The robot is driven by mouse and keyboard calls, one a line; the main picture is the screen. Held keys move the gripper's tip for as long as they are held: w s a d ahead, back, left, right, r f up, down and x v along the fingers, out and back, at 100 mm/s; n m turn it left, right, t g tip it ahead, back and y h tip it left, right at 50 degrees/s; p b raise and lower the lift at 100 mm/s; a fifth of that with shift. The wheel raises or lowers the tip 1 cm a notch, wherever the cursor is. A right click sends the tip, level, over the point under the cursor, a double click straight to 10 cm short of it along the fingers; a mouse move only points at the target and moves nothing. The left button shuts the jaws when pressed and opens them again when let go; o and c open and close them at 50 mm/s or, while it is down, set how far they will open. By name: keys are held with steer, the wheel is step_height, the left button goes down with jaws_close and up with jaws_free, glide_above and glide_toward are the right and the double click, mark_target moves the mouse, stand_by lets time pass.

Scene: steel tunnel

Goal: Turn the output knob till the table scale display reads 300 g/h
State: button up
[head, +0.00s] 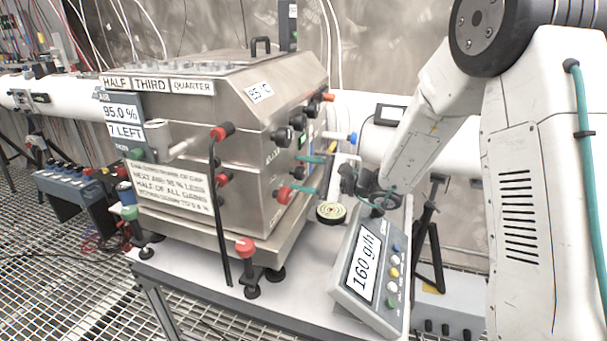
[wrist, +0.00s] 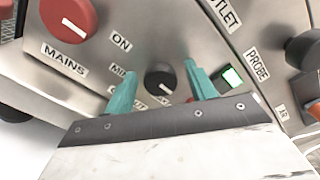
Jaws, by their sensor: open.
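The black output knob (wrist: 160,80) with a white pointer line sits on the steel panel in the wrist view. A "MIN" label is beside it; the label below it is partly hidden by a finger. My gripper (wrist: 160,90) is open, with one teal finger on each side of the knob and visible gaps between. Whether the fingers reach fully over the knob I cannot tell. In the head view my gripper (head: 300,174) is at the box's right face, and the knob is not clearly visible there. The table scale display (head: 366,262) reads 160 g/h.
A red mains knob (wrist: 68,16) is at upper left in the wrist view. A small green-lit display (wrist: 232,77) is right of my fingers, and a black probe fitting (wrist: 303,50) is farther right. A round dish (head: 331,212) is below my gripper in the head view.

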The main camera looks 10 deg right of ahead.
steer(key=shift+a, duration=0.1)
steer(key=c, duration=1)
steer(key=shift+m, duration=0.4)
steer(key=m, duration=1.3)
steer(key=shift+f, duration=0.1)
steer(key=o, duration=1)
